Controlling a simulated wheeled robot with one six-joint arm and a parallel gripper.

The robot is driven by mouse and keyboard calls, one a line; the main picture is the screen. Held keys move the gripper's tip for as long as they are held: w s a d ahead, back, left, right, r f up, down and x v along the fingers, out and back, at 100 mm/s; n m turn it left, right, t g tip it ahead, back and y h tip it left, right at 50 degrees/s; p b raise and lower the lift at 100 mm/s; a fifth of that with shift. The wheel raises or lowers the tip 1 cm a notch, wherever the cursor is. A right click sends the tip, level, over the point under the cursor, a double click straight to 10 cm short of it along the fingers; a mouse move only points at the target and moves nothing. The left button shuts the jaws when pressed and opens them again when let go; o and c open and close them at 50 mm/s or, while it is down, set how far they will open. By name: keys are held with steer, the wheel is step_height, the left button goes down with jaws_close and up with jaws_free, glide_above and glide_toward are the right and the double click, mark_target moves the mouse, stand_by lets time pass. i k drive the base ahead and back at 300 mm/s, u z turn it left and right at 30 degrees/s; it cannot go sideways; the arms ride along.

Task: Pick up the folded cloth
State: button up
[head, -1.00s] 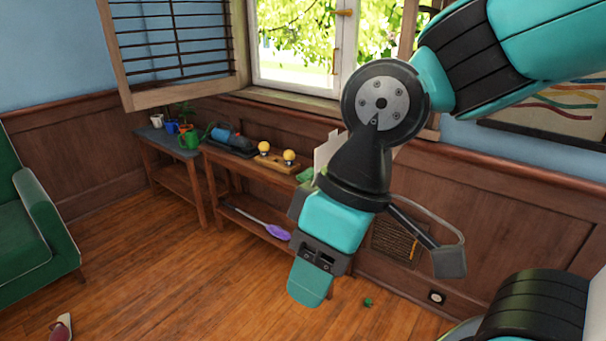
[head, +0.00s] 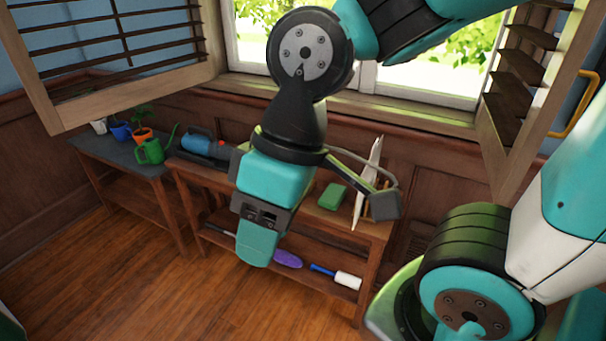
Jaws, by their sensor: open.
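A green folded cloth (head: 332,196) lies on the top of a low wooden bench (head: 375,229) under the window. It is to the right of my gripper in the picture. My gripper (head: 258,240) is teal and black and hangs in front of the bench, pointing down. It is open, and I see nothing held in it. It hides part of the bench top, and the cloth is apart from it.
A white upright board (head: 368,180) stands right of the cloth. The lower shelf holds a purple-headed duster (head: 287,258) and a white roller (head: 347,281). A green watering can (head: 152,150) stands left. Floor in front is clear.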

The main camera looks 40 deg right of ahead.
mark_target(331, 198)
steer(key=i, duration=1.2)
steer(key=z, duration=1.6)
